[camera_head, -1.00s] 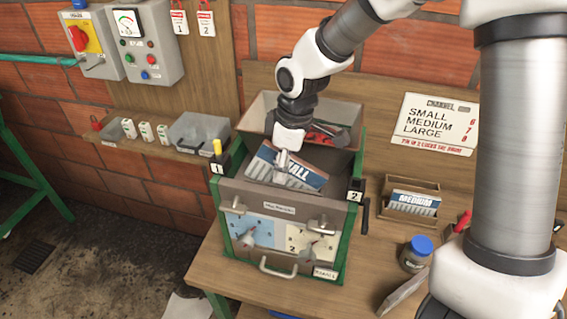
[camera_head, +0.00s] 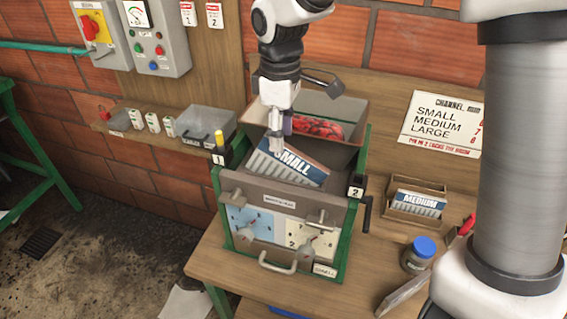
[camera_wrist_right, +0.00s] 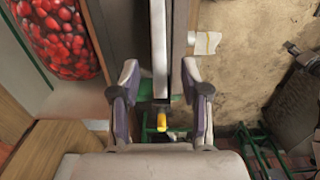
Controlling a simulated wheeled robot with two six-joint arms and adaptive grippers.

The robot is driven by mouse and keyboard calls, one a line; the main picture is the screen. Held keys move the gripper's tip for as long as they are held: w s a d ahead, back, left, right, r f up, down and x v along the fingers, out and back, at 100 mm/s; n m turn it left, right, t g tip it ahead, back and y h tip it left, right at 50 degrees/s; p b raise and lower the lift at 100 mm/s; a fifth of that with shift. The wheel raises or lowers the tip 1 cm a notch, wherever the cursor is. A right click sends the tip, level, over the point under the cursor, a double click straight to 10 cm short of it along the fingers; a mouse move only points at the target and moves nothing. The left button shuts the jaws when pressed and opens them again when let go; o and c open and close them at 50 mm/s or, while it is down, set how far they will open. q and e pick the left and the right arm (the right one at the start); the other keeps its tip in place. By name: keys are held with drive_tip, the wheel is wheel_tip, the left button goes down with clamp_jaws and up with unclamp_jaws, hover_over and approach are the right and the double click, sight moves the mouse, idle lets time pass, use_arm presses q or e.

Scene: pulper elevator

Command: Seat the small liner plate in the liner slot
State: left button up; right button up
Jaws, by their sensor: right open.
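The small liner plate (camera_head: 306,171), blue and white and marked SMALL, stands tilted in the top of the green-framed machine (camera_head: 338,235), behind its front panel. Its lower edge is hidden, so I cannot tell how it sits in the slot. My right gripper (camera_head: 276,143) points down at the plate's upper left part, overlapping it in the head view. In the right wrist view its two fingers (camera_wrist_right: 160,85) are apart, with a thin pale edge (camera_wrist_right: 160,45) running between them; I cannot tell whether they touch it. My left gripper is not in view.
A hopper with red cherries (camera_head: 318,127) is behind the slot, also in the wrist view (camera_wrist_right: 62,38). The medium plate (camera_head: 417,203) sits in a wooden holder at right. A blue-lidded jar (camera_head: 419,254) stands in front. A clear bin (camera_head: 207,125) is on the left shelf.

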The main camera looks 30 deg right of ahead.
sight(287, 146)
drive_tip(key=f, duration=0.1)
drive_tip(key=f+p, duration=0.1)
drive_tip(key=f, duration=0.1)
drive_tip(key=s+d+f+p, duration=0.1)
drive_tip(key=shift+s+f, duration=0.1)
drive_tip(key=shift+f, duration=0.25)
drive_tip(key=shift+w+a+f, duration=0.15)
drive_tip(key=shift+w+f, duration=0.15)
drive_tip(key=shift+a, duration=0.1)
drive_tip(key=shift+c, duration=1.3)
drive_tip(key=c, duration=0.6)
drive_tip(key=shift+s+r, duration=0.1)
drive_tip(key=shift+s, duration=0.05)
clamp_jaws()
